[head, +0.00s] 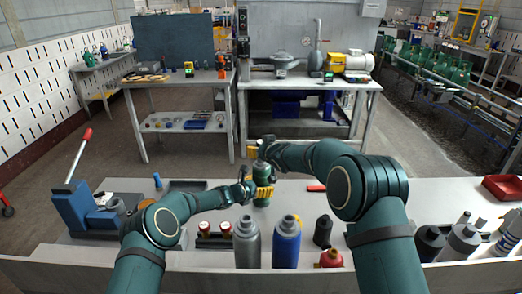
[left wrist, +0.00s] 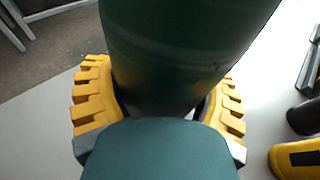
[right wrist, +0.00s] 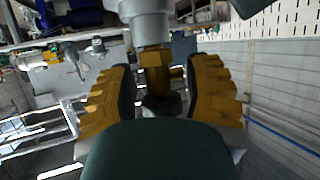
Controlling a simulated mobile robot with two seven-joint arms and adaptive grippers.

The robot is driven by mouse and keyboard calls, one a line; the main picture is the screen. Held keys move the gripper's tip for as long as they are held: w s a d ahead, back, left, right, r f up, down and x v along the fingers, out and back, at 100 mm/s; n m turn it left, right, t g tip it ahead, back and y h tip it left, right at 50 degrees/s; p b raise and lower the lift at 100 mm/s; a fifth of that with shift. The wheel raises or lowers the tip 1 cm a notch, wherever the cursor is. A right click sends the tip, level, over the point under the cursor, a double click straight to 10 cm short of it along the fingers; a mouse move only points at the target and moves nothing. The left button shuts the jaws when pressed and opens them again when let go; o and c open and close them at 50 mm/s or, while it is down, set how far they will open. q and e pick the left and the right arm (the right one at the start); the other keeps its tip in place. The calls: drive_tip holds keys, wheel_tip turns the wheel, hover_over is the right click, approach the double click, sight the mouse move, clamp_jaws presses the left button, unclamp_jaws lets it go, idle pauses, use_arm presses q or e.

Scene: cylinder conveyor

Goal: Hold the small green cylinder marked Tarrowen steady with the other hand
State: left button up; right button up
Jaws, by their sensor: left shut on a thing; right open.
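A small green cylinder (head: 262,171) stands upright at the middle of the grey bench, its upper part paler. No name on it can be read. My left gripper (head: 262,191) is shut on its lower body. In the left wrist view the dark green body (left wrist: 180,50) fills the space between the yellow fingers (left wrist: 160,112). My right gripper (head: 257,150) is at the cylinder's top. In the right wrist view its fingers (right wrist: 160,95) are open, with a brass fitting (right wrist: 152,57) under a pale grey part between them; contact cannot be told.
A grey cylinder (head: 247,242) and a blue cylinder (head: 286,243) stand in front, near the bench's front edge. A black bottle (head: 323,231) and a red item (head: 331,258) are close to my right arm. A blue lever press (head: 75,205) is at left, a red tray (head: 503,187) at right.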

drive_tip(key=shift+r, duration=1.2)
drive_tip(key=shift+a+f+m+h, duration=0.15)
drive_tip(key=shift+m+h, duration=0.15)
drive_tip(key=shift+h, duration=0.1)
drive_tip(key=shift+r+m+h, duration=0.2)
drive_tip(key=shift+m+h, duration=0.1)
drive_tip(key=shift+f+m+h, duration=0.2)
drive_tip(key=shift+m+h, duration=0.2)
drive_tip(key=shift+h, duration=0.1)
drive_tip(key=shift+r+t, duration=0.2)
drive_tip(key=shift+t, duration=0.2)
drive_tip(key=shift+f+m+h, duration=0.15)
drive_tip(key=shift+m+h, duration=0.35)
drive_tip(key=shift+h, duration=0.1)
drive_tip(key=shift+m+h, duration=0.7)
drive_tip(key=shift+h, duration=0.4)
drive_tip(key=shift+m+h, duration=0.4)
drive_tip(key=shift+m, duration=0.4)
drive_tip(key=shift+h, duration=0.6)
